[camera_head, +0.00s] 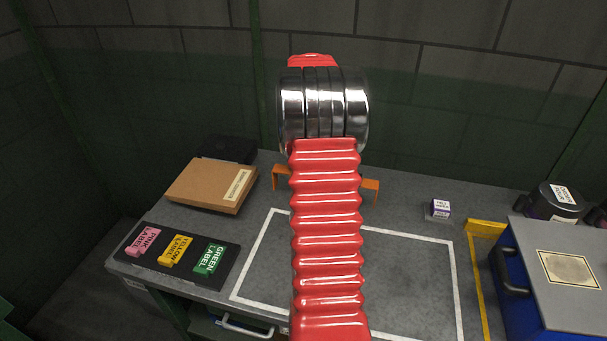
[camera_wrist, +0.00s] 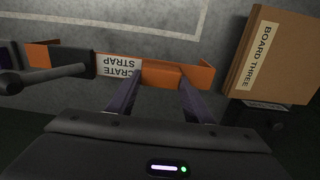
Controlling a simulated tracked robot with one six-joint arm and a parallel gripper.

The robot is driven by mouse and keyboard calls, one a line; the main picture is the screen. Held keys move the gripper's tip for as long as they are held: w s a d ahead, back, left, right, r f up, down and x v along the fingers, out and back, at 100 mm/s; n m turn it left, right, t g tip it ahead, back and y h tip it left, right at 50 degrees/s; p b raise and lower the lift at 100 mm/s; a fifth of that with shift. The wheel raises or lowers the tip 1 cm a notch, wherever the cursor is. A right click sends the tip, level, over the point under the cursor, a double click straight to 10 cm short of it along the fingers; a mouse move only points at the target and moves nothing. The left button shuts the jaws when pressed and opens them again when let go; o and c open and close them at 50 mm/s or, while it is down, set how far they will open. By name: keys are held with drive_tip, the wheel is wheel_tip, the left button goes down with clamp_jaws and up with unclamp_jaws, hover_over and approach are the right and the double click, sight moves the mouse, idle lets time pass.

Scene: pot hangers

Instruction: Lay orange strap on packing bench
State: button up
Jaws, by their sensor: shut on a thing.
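The orange strap (camera_wrist: 200,76) has a white label reading "CRATE STRAP" and a dark band across it in the wrist view. My gripper (camera_wrist: 160,84) is shut on the strap, its two dark fingers at the strap beside the label. In the head view, the bent ends of the orange strap (camera_head: 371,188) show on both sides of my red arm, which hides its middle and my gripper. The strap is over the back part of the grey packing bench (camera_head: 405,205); I cannot tell whether it touches the top.
A cardboard box (camera_head: 208,187) labelled "BOARD THREE" lies back left, before a black object (camera_head: 228,149). A dark tray (camera_head: 205,280) with coloured labels is front left. A small purple-white box (camera_head: 438,209) and a blue case (camera_head: 530,290) are right. The white-outlined area (camera_head: 453,290) looks clear where visible.

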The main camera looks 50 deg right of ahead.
drive_tip(key=shift+f, duration=2.5)
drive_tip(key=o, duration=1)
drive_tip(key=shift+o, duration=0.2)
wheel_tip(320, 180, up, 12)
drive_tip(key=shift+f, duration=0.1)
